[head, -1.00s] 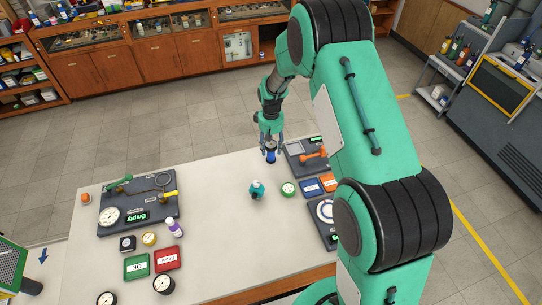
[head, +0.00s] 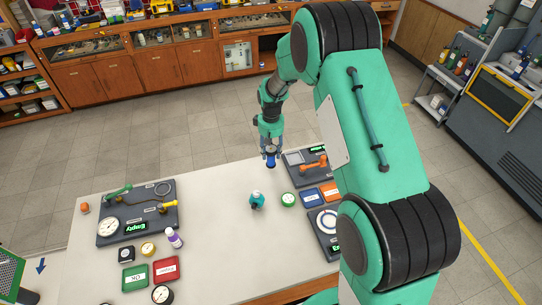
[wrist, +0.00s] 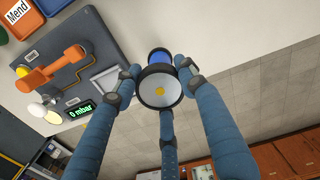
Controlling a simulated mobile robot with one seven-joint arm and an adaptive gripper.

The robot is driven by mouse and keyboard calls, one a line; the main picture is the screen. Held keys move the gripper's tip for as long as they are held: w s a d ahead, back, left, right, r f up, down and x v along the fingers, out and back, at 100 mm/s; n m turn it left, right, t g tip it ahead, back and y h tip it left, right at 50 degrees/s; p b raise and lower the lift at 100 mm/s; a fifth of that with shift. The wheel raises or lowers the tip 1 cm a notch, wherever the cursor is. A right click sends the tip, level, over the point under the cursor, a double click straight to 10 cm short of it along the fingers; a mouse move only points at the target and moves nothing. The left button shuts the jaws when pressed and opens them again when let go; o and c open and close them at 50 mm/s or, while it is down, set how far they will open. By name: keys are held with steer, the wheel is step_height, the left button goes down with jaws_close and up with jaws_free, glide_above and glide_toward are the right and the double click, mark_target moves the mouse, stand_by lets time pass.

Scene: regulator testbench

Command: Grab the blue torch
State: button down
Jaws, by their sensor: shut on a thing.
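The blue torch (head: 270,160) is held in my gripper (head: 271,150) above the far edge of the white table (head: 207,215). In the wrist view the torch (wrist: 159,90) shows its round lens with a black rim and part of its blue body behind. The fingers of my gripper (wrist: 160,85) are closed around it, one at each side and one below. The torch appears clear of the table top in the head view.
A dark test board with an orange valve (head: 314,164) lies right of the torch, near my arm. Another gauge board (head: 138,212) lies at the left. The table's middle is mostly clear.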

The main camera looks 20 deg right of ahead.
steer(key=s+r, duration=0.1)
steer(key=s, duration=1.5)
steer(key=shift+a+r, duration=0.2)
steer(key=shift+a, duration=0.1)
